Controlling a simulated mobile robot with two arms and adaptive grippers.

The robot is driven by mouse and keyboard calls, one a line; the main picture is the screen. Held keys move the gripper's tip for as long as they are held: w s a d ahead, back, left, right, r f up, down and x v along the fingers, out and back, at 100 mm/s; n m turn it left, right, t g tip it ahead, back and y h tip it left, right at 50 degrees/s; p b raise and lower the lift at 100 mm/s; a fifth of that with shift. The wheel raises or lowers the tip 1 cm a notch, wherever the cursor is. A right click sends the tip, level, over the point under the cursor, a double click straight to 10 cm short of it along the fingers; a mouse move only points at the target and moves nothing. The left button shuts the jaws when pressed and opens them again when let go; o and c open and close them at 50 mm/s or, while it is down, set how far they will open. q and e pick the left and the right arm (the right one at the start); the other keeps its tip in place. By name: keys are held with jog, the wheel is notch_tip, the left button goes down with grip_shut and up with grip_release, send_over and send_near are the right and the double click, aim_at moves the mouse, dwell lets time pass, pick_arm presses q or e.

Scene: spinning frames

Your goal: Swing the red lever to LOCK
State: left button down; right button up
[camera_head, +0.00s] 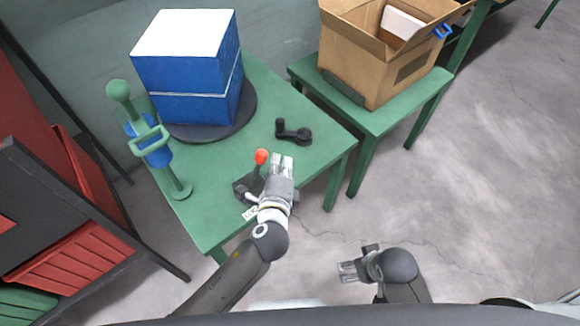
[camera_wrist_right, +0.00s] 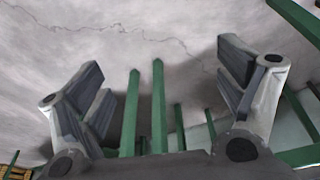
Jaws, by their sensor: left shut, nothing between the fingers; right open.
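The red-knobbed lever (camera_head: 261,157) stands near the front of the green table, its dark stem and base partly hidden by my left gripper. A small white label (camera_head: 250,213) lies by the base, partly covered by my arm; I cannot read it fully. My left gripper (camera_head: 283,160) is shut and empty, just right of the red knob; I cannot tell if it touches the lever. My right gripper (camera_head: 347,271) is open and empty, over the floor in front of the table. In the right wrist view its two fingers (camera_wrist_right: 165,90) are spread wide.
On the green table (camera_head: 312,160) are a blue box with a white top (camera_head: 190,75) on a dark disc, a black crank handle (camera_head: 294,132) and a green-and-blue post (camera_head: 150,143). A cardboard box (camera_head: 370,65) stands on another table. Red crates (camera_head: 72,255) are at left.

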pick_arm(q)
jog(key=shift+a+r, duration=0.1)
jog(key=shift+a, duration=0.2)
pick_arm(e)
jog(key=shift+f, duration=0.2)
jog(key=shift+s+f, duration=0.1)
